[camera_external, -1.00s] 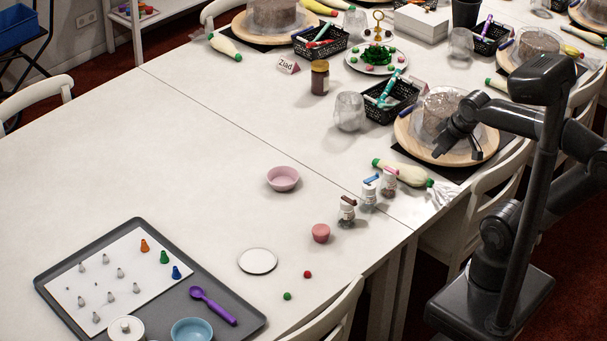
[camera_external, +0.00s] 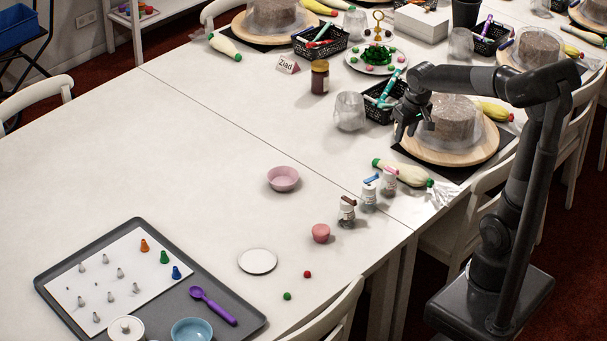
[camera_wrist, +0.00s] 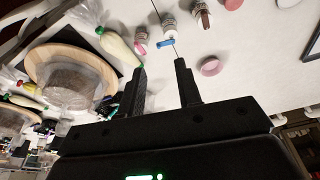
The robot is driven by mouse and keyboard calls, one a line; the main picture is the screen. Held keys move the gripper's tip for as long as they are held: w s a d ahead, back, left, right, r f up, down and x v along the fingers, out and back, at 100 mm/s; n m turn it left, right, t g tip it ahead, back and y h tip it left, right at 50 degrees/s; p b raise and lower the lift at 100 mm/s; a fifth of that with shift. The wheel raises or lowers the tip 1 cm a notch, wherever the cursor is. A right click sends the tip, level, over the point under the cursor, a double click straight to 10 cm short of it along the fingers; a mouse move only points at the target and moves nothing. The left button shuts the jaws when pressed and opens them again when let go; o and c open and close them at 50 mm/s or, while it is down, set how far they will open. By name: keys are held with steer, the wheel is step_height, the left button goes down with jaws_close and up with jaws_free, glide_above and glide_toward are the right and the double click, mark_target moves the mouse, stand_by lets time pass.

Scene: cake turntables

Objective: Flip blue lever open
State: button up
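Three small clear jars stand in a row near the table's front edge. The middle jar (camera_external: 368,196) has the blue lever (camera_external: 370,179) on its top; the lever also shows in the wrist view (camera_wrist: 166,44). Its neighbours have a brown top (camera_external: 348,201) and a pink top (camera_external: 389,171). My gripper (camera_external: 402,131) is above the table, behind and to the right of the jars, pointing down. In the wrist view my gripper (camera_wrist: 159,67) has its fingers apart with nothing between them, and the blue lever shows just beyond the fingertips. It touches no jar.
A white piping bag (camera_external: 408,174) lies close to the jars' right. A cake turntable (camera_external: 470,157) stands behind it, with a black basket (camera_external: 383,112) beside it. The table's left middle is clear.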

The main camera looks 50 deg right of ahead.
mark_target(372, 178)
steer(key=w+d+f+m+g, duration=0.1)
steer(key=w+d+f, duration=0.1)
steer(key=w+f, duration=0.4)
steer(key=w+d+f+m+g, duration=0.1)
steer(key=w+d+f+g, duration=0.15)
steer(key=w+f, duration=0.3)
steer(key=shift+t, duration=0.35)
steer(key=f, duration=0.7)
steer(key=w+f, duration=0.1)
steer(key=f, duration=0.2)
steer(key=shift+d+f, duration=0.1)
steer(key=shift+f, duration=0.2)
jaws_close()
